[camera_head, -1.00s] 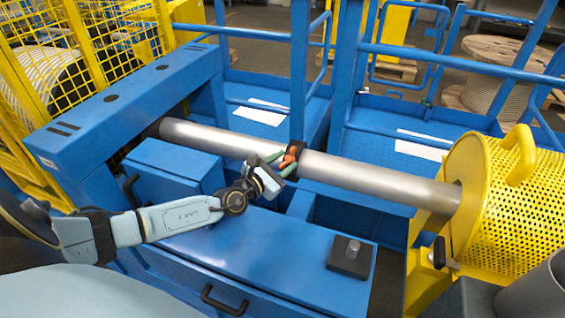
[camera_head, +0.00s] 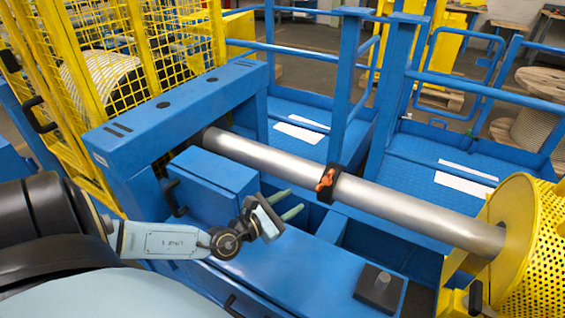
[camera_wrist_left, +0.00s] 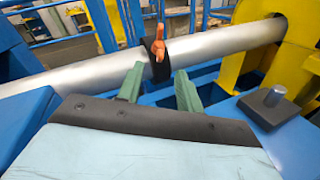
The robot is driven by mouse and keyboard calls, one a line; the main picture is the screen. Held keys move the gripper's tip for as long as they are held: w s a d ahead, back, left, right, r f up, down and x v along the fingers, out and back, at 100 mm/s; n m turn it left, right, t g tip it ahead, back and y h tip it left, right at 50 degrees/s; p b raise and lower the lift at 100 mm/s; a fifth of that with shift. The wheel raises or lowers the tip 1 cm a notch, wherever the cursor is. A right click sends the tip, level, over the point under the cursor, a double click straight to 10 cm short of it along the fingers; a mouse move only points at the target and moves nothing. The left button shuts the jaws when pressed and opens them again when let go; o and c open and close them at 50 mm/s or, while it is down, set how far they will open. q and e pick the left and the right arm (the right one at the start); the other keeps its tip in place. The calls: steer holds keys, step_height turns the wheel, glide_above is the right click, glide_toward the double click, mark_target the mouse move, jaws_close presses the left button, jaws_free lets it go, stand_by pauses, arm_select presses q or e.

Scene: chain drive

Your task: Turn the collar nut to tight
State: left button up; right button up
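The collar nut is an orange winged piece (camera_head: 325,180) on a black collar (camera_head: 333,190) that goes around the long grey metal bar (camera_head: 400,205). In the left wrist view the orange nut (camera_wrist_left: 157,45) stands upright on the black collar (camera_wrist_left: 157,68), beyond my fingertips. My left gripper (camera_head: 292,204) is open and empty, with its two green fingers apart, to the left of the collar and clear of it. The open fingers also show in the left wrist view (camera_wrist_left: 160,85). My right gripper is not in view.
A yellow perforated guard (camera_head: 535,240) encloses the bar's right end. A black block with a grey stub (camera_head: 380,285) stands on the blue front surface. A blue box (camera_head: 215,185) lies left of my gripper. Blue rails (camera_head: 480,85) stand behind the bar.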

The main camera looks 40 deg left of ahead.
arm_select(q)
steer(key=shift+s+a, duration=0.1)
steer(key=shift+s, duration=0.9)
